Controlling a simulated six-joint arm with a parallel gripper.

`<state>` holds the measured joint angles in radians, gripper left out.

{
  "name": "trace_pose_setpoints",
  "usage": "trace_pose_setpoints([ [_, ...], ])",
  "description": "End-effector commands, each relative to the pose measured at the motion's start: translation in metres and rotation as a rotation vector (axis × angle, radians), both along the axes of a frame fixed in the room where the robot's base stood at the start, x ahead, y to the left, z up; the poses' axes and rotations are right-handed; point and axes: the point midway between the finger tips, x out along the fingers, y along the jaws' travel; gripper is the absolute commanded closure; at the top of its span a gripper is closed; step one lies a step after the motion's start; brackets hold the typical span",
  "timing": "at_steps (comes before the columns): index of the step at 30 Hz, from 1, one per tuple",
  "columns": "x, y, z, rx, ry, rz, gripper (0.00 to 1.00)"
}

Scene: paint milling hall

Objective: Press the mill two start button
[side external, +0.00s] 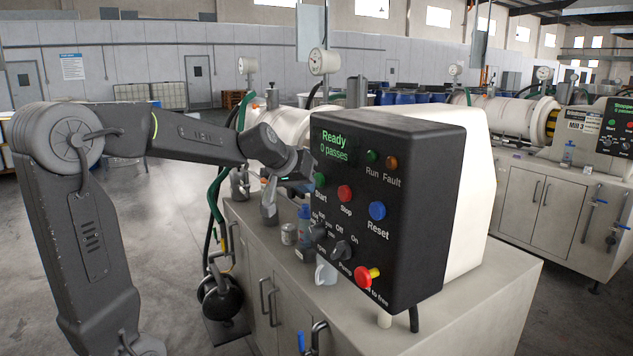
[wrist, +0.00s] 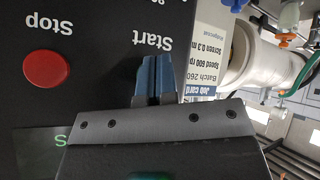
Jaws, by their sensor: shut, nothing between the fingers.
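The black control panel (side external: 388,215) shows a green Start button (side external: 320,180) at its left, below a display (side external: 334,147) reading "Ready 0 passes". A red Stop button (side external: 345,193) is right of it. My gripper (side external: 308,184) is at the panel's left edge, close to the Start button; contact cannot be told there. In the wrist view the panel appears upside down. My gripper's blue fingertips (wrist: 155,77) are together and empty, beside the "Start" label (wrist: 152,41). The button itself is hidden behind them. The red Stop button (wrist: 45,70) is clear of the fingers.
A blue Reset button (side external: 377,210), black knobs (side external: 343,250) and a red emergency stop (side external: 363,276) are on the same panel. A mug (side external: 326,275), can (side external: 289,234) and blue bottle (side external: 305,225) stand below it. A job card (wrist: 207,60) is beside the panel.

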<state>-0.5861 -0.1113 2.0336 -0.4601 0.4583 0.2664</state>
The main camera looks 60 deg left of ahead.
Motion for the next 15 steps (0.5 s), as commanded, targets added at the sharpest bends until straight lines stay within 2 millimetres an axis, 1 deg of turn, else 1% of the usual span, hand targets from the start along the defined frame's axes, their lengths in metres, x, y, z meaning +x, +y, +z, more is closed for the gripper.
trace_pose_setpoints([
  [15, 0.0058, 0.0001, 0.0002, 0.0, -0.001, 0.001, 1.0],
])
